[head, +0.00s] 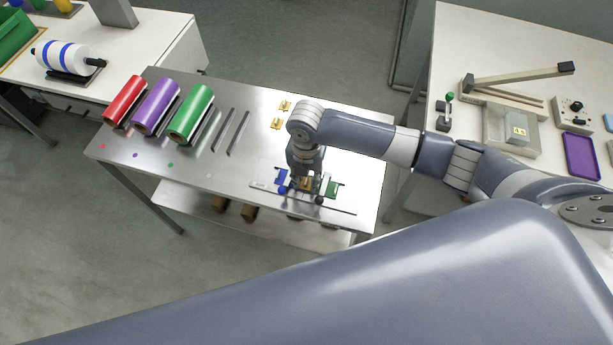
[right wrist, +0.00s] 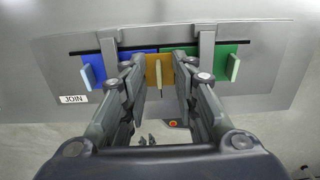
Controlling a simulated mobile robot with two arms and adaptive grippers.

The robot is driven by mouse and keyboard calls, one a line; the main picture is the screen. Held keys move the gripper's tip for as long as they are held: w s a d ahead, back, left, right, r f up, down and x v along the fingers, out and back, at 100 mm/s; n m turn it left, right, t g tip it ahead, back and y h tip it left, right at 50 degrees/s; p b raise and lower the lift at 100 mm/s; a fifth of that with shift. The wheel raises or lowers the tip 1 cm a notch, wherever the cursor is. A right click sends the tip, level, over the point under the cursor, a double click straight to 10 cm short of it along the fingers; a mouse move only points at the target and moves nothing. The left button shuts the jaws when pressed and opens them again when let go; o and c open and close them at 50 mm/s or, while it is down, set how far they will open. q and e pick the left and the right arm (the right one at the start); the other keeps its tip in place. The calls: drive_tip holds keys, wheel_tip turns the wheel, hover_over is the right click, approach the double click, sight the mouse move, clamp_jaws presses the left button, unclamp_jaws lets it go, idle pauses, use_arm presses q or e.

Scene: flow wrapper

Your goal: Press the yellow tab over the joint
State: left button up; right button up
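The yellow tab (right wrist: 152,70) lies across the joint between the blue film (right wrist: 118,66) and the green film (right wrist: 208,62), with a pale upright fin at its middle. It also shows in the head view (head: 305,184), partly hidden by my right gripper (head: 303,190). In the right wrist view my right gripper (right wrist: 160,72) points down at the tab. Its fingers stand apart on either side of the fin, with gaps visible. Whether the fingertips touch the tab or plate is unclear. My left gripper is not in view.
Two more yellow tabs (head: 285,105) (head: 277,123) lie on the steel table (head: 235,170). Red (head: 123,101), purple (head: 156,106) and green (head: 191,114) rolls stand at its left. Grey clips (right wrist: 207,45) flank the joint. A plate marked JOIN (right wrist: 74,99) lies left.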

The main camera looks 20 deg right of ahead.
wheel_tip(320, 180, up, 12)
idle(0.5)
idle(0.5)
